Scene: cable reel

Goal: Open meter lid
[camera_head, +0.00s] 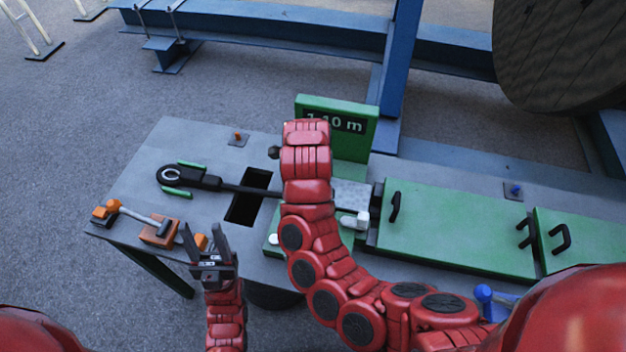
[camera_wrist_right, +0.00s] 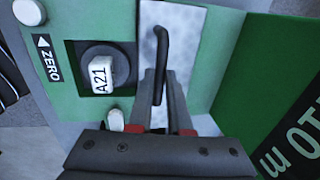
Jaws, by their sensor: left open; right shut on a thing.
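The meter lid (camera_wrist_right: 196,45) is a pale metallic plate with a black bar handle (camera_wrist_right: 161,45). In the head view part of the plate (camera_head: 352,194) shows beside my right arm. My right gripper (camera_wrist_right: 163,82) is shut on the handle in the right wrist view; in the head view my own arm hides it. The lid looks flat in its green housing, though its hinge side cannot be made out. My left gripper (camera_head: 205,234) is open and empty at the table's front edge, well left of the meter.
A green display (camera_head: 362,122) stands behind the meter. A white A21 knob (camera_wrist_right: 101,74) with a ZERO label sits beside the lid. Green covers (camera_head: 455,228) with black handles lie right. A black cable (camera_head: 240,188), a slot (camera_head: 248,207) and an orange-handled tool (camera_head: 140,215) lie left.

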